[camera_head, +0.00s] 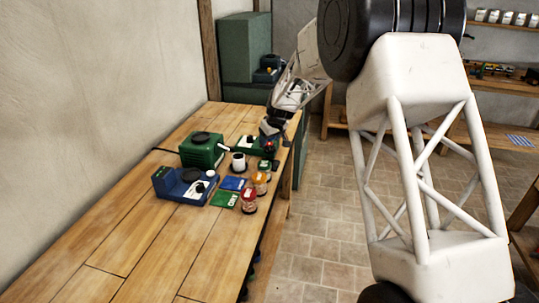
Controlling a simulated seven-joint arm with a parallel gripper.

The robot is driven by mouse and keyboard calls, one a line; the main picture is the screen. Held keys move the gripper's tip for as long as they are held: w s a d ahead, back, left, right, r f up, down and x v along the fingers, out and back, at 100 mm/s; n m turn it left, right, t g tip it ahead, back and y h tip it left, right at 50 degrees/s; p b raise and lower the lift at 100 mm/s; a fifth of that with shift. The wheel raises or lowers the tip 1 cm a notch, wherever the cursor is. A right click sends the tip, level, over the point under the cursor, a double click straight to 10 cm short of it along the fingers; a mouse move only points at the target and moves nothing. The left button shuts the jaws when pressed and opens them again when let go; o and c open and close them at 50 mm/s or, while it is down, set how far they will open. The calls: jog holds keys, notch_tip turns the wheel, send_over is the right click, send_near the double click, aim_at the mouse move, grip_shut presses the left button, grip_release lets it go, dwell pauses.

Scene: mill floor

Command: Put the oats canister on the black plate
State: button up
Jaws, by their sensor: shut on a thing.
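My gripper (272,128) is over the far right part of the wooden bench, pointing down. It is shut on a small dark-and-red thing (269,147), apparently a canister, whose label is too small to read. The gripper hides part of it, and I cannot tell whether it touches the bench. Black round plates show on the green device (200,139) and on the blue device (192,174). A red canister (249,197), an orange canister (260,182) and a green-topped one (265,167) stand in front of it; I cannot read which is oats.
A white mug (238,163) stands between the devices and the canisters. A blue card (233,184) and a green card (225,199) lie flat. The near part of the bench (150,250) is clear. A wall runs along the left, and a green cabinet (243,50) stands behind.

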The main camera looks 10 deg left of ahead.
aim_at(274, 141)
jog(key=shift+f, duration=1.4)
jog(key=shift+f, duration=1.85)
jog(key=shift+f, duration=0.15)
jog(key=o, duration=1)
jog(key=shift+o, duration=0.2)
jog(key=v, duration=1.1)
jog(key=shift+s+d+r, duration=0.1)
jog(key=shift+r, duration=0.2)
jog(key=shift+d+r, duration=0.1)
jog(key=shift+r, duration=0.15)
